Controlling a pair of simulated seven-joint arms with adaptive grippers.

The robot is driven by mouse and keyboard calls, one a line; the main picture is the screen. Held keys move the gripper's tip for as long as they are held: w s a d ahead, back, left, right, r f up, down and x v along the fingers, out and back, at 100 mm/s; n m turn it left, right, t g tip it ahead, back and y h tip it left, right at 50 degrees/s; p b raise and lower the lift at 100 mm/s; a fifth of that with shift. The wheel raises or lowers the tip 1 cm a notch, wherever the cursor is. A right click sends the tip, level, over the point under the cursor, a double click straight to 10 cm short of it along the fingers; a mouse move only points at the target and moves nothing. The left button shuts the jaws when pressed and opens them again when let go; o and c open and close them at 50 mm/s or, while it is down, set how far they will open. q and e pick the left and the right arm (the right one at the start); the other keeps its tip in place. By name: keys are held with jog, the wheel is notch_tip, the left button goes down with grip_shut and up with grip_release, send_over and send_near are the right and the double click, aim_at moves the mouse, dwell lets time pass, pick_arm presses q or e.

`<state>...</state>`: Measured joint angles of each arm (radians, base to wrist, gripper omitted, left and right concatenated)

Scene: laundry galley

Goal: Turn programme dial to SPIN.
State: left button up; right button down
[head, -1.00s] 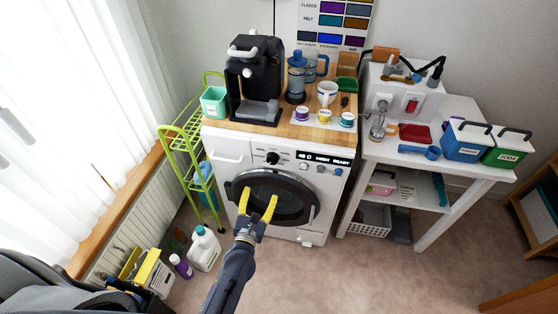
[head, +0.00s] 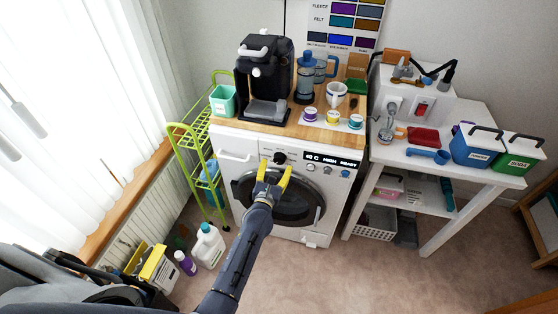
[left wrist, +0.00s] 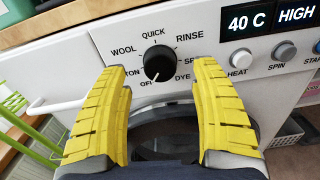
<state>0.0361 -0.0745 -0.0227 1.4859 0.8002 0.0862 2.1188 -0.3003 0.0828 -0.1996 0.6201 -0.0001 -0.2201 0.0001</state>
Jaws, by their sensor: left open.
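The programme dial (head: 280,158) is a round black knob at the top middle of the white washing machine's (head: 233,143) front. In the left wrist view the dial (left wrist: 158,62) is ringed by labels such as WOOL, QUICK, RINSE, DYE and OFF, and one at the right, partly covered, starts with SP. Its white mark appears to point down toward OFF. My left gripper (head: 275,168) is open with yellow fingers, just in front of and below the dial. In the left wrist view its fingers (left wrist: 158,75) flank the dial, apart from it. My right gripper is not in view.
The display (head: 333,161) reads 40 C HIGH READY, with small HEAT (left wrist: 239,58) and SPIN (left wrist: 284,50) knobs below it. A wooden top (head: 250,128) above carries a coffee machine (head: 265,75) and cups. A green trolley (head: 190,145) stands at the left.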

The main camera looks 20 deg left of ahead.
aim_at(279, 161)
pick_arm(q)
jog(key=shift+w+a, duration=0.1)
jog(key=shift+w, duration=2)
jog(key=c, duration=1.2)
jog(key=shift+m, duration=0.3)
